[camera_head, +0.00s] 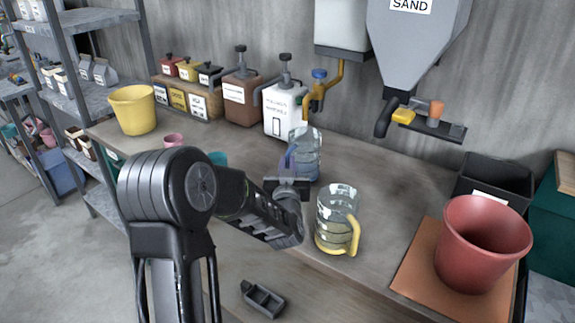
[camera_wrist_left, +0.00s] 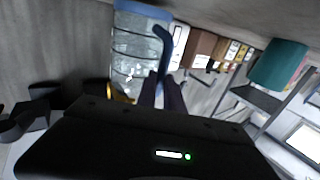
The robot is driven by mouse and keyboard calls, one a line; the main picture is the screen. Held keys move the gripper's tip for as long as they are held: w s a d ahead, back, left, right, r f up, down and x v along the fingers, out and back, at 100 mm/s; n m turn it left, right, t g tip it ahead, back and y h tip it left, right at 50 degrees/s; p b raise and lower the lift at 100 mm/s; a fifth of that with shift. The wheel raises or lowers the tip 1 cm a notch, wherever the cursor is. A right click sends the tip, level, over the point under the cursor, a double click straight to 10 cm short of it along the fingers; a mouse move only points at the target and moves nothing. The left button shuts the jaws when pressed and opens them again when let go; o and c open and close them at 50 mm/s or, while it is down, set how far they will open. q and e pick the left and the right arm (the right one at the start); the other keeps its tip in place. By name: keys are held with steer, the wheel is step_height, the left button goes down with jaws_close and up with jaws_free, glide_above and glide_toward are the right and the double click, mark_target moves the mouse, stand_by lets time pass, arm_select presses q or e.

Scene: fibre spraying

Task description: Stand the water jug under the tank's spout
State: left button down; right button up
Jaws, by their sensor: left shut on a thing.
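The clear water jug (camera_head: 310,160) with a blue handle stands upright at the back of the bench; whether its base touches the bench I cannot tell. My left gripper (camera_head: 289,178) is shut on its handle, seen close in the left wrist view (camera_wrist_left: 163,88). The white tank (camera_head: 342,32) hangs on the wall, with a yellow spout (camera_head: 314,104) and blue valve. The spout's end shows right above the jug's rim; exact alignment is unclear. The jug (camera_wrist_left: 137,50) also fills the upper left of the left wrist view. My right gripper is out of view.
A second clear jug (camera_head: 334,222) with a yellow handle stands just right of my gripper. Dispenser bottles (camera_head: 281,112) stand left of the spout. A red bucket (camera_head: 482,245) sits on an orange mat at right. A yellow bucket (camera_head: 133,110) is at left.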

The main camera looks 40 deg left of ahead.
arm_select(q)
steer(key=shift+f, duration=0.25)
steer(key=c, duration=1.5)
jaws_free()
steer(key=shift+o, duration=0.2)
steer(key=shift+r+p, duration=0.35)
steer(key=shift+r, duration=0.1)
steer(key=shift+r+p, duration=0.35)
steer(key=shift+p, duration=0.1)
steer(key=b+v, duration=0.3)
steer(key=v, duration=0.9)
steer(key=shift+f, duration=0.15)
